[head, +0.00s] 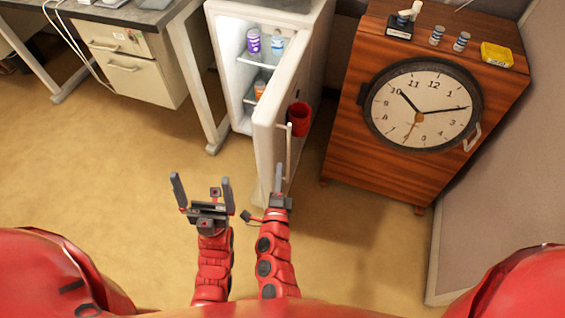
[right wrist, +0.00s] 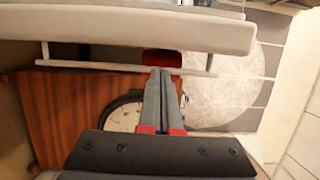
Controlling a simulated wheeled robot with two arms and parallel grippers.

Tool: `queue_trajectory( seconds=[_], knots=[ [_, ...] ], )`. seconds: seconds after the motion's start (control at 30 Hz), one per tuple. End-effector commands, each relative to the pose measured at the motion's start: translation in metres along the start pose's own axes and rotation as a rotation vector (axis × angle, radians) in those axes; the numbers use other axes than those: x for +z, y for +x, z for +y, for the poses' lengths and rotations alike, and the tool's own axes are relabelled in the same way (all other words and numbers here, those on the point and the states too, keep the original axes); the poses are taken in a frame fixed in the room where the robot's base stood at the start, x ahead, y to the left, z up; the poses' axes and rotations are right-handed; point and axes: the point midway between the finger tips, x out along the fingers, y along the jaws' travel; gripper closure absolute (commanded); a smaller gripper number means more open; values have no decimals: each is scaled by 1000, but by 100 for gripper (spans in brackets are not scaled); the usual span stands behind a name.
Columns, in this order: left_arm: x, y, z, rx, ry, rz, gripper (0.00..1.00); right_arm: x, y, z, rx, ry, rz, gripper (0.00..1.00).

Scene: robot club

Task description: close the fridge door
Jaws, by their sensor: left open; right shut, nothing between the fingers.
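The white fridge (head: 237,95) stands open at the back centre. Its door (head: 265,150) is swung out toward me, with a pale bar handle (head: 289,150) on its outer face. The door also shows across the top of the right wrist view (right wrist: 120,32), with the handle (right wrist: 110,68) below it. My right gripper (head: 279,167) is shut and empty, its fingertips close to the handle and the door's free edge; I cannot tell whether they touch. My left gripper (head: 201,180) is open and empty, left of the door and apart from it.
Inside are a purple can (head: 253,41), a blue-and-white can (head: 278,44) and an orange item (head: 260,89). A red container (head: 299,119) shows beside the door. A wooden cabinet (head: 375,165) with a clock (head: 420,104) stands right. A desk (head: 190,60) stands left. Floor ahead-left is clear.

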Motion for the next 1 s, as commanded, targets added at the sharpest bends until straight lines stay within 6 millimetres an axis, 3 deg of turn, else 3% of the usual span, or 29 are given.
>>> queue_trajectory(
  seconds=[0.2,0.4,0.6,1.0],
  knots=[
    [-1,7,0,0,0,0,0,-3,42,-4,-5,-5,5,100],
    [-2,11,-1,0,0,0,0,-2,72,-3,-4,-5,3,100],
    [-2,12,-1,0,0,0,0,-4,84,-2,-5,-8,5,100],
    [-2,12,-1,0,0,0,0,-4,85,-1,-4,-7,9,100]
  ],
)
